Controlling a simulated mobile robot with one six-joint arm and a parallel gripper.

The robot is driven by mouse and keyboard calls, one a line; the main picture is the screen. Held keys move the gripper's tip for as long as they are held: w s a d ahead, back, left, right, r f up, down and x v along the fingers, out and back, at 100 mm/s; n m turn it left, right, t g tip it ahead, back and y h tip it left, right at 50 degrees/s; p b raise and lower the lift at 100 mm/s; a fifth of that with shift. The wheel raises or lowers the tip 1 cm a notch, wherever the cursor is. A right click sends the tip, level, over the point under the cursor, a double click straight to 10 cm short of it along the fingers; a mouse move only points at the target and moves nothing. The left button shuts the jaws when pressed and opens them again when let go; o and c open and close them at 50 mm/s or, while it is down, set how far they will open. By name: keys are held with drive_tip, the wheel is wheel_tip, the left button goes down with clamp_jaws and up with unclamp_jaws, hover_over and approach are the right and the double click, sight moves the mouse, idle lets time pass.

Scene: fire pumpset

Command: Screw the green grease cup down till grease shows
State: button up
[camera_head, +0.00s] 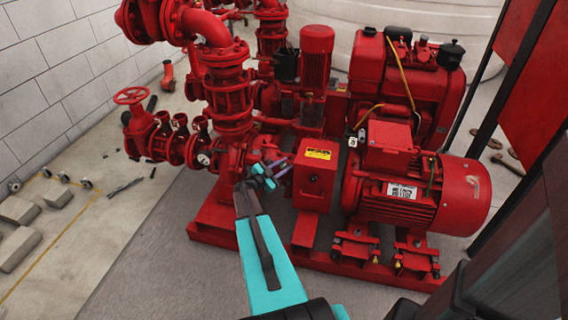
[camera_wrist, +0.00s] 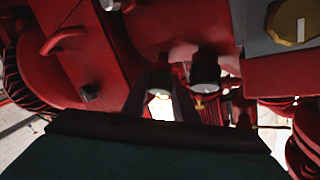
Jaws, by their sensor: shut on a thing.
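My gripper (camera_head: 264,174) reaches in from the front, in the gap between the red pump casing and the red box-shaped guard (camera_head: 316,171). Its jaws are closed at the pump's shaft side, on a small part that they mostly hide. From its place this looks like the grease cup, but I cannot make out its green colour. In the wrist view my dark gripper (camera_wrist: 160,100) points away from the camera, with a bright patch showing between the fingers. A dark-capped fitting (camera_wrist: 205,72) stands close to the right of the fingers. I see no grease.
The red motor (camera_head: 425,195) is at the right, on the red base frame (camera_head: 340,262). A valve handwheel (camera_head: 131,96) and piping (camera_head: 228,98) stand at the left. A dark post and red panel rise at the right edge.

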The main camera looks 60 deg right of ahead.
drive_tip(key=shift+w+m, duration=0.15)
drive_tip(key=shift+m, duration=0.15)
drive_tip(key=o, duration=0.8)
drive_tip(key=shift+c, duration=0.2)
drive_tip(key=shift+a, duration=0.15)
drive_tip(key=v, duration=1.3)
drive_tip(key=shift+a+p, duration=0.25)
drive_tip(key=shift+p, duration=0.2)
drive_tip(key=shift+w+r, duration=0.1)
